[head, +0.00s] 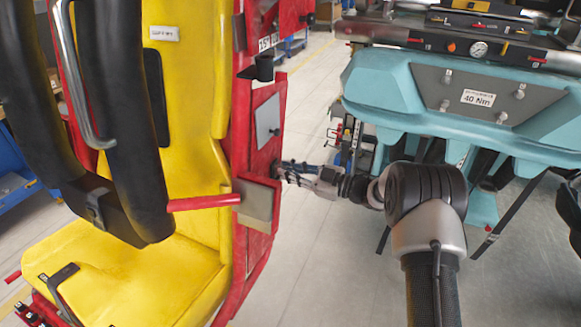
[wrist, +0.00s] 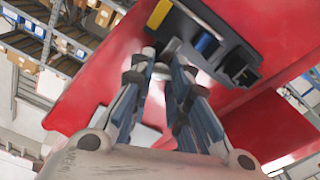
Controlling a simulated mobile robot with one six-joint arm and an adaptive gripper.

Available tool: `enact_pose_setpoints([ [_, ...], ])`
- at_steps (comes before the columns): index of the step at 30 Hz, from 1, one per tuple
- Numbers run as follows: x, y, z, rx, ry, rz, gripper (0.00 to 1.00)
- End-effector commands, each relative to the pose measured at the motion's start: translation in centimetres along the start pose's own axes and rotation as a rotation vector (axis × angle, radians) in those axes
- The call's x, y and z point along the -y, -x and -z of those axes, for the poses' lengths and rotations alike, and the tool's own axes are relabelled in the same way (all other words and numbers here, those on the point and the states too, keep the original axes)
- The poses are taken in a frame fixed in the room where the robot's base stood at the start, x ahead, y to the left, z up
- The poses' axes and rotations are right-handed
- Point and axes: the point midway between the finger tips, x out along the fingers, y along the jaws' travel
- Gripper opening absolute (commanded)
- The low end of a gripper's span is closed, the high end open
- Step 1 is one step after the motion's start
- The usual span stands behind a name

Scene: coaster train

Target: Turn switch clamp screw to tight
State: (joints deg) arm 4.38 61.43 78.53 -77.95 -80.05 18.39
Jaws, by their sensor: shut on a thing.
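The switch (wrist: 215,45) is a dark grey block under the red train frame, with a yellow strip and a blue part, in the wrist view. My gripper (wrist: 162,72) has its fingers closed in on a small pale clamp screw (wrist: 161,69) beside the switch. The screw is mostly covered by the fingertips, and its turn position cannot be told. In the head view my gripper (head: 283,170) reaches left to the red frame's side edge; the switch and screw are hidden there.
The yellow seat (head: 180,130) with black restraints stands left, a red bar (head: 203,202) and beige plate (head: 257,204) just below my gripper. A teal unit (head: 440,100) marked 40 Nm stands at right. Grey floor (head: 310,270) is open between them.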

Motion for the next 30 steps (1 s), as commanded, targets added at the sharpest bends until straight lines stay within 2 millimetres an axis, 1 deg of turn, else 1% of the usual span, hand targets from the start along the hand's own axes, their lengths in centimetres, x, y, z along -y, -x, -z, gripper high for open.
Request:
enact_pose_setpoints([
  [6, -0.03, 0.0, 0.08, 0.0, -0.121, 0.0, 0.0],
  [12, -0.01, 0.0, 0.01, 0.0, -0.183, 0.0, 0.0],
  [28, 0.02, 0.0, -0.04, 0.0, -0.206, 0.0, 0.0],
  [29, 0.02, 0.0, -0.04, 0.0, -0.206, 0.0, 0.17],
  [30, 0.02, 0.0, -0.04, 0.0, -0.206, 0.0, 0.2],
])
